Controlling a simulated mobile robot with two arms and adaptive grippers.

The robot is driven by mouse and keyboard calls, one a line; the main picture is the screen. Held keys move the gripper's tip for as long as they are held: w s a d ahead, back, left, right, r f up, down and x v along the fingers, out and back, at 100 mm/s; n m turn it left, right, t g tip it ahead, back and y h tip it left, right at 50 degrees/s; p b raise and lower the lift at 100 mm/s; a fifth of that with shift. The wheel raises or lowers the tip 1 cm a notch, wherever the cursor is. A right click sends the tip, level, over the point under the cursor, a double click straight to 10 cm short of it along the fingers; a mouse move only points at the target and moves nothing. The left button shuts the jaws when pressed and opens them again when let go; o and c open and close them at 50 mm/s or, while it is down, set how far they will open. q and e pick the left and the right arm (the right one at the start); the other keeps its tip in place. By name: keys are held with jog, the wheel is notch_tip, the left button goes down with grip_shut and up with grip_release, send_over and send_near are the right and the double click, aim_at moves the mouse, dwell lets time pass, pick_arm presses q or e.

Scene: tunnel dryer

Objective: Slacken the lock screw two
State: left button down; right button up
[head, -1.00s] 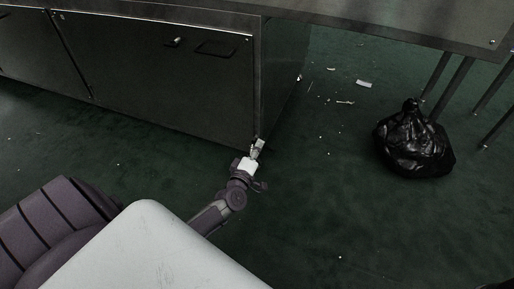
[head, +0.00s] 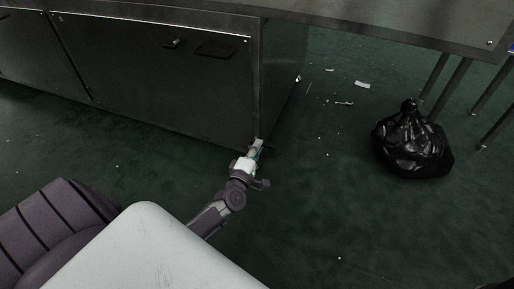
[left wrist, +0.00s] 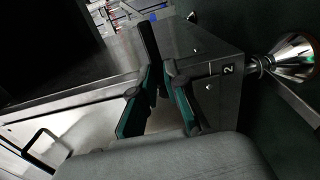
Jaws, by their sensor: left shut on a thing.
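My left gripper (head: 256,149) is at the lower front corner of the steel cabinet (head: 160,75), low near the floor. In the left wrist view its green-sided fingers (left wrist: 161,82) are closed together at the corner. A dark bar (left wrist: 148,42) stands out from between or just beyond the fingertips; it appears to be the lock screw's handle. The fingers hide most of the screw. A label reading 2 (left wrist: 228,69) is on the metal just right of the fingers. My right gripper is not in view.
A conical metal foot (left wrist: 294,57) is right of the label. The cabinet front has a dark handle (head: 216,50). A black rubbish bag (head: 412,145) sits on the green floor at right, by table legs. Small litter lies behind; the floor between is mostly clear.

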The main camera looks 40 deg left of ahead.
pick_arm(q)
jog(key=shift+f, duration=0.1)
jog(key=c, duration=1.2)
grip_release()
jog(key=v, duration=0.7)
jog(key=shift+s, duration=0.3)
jog(key=shift+d, duration=0.1)
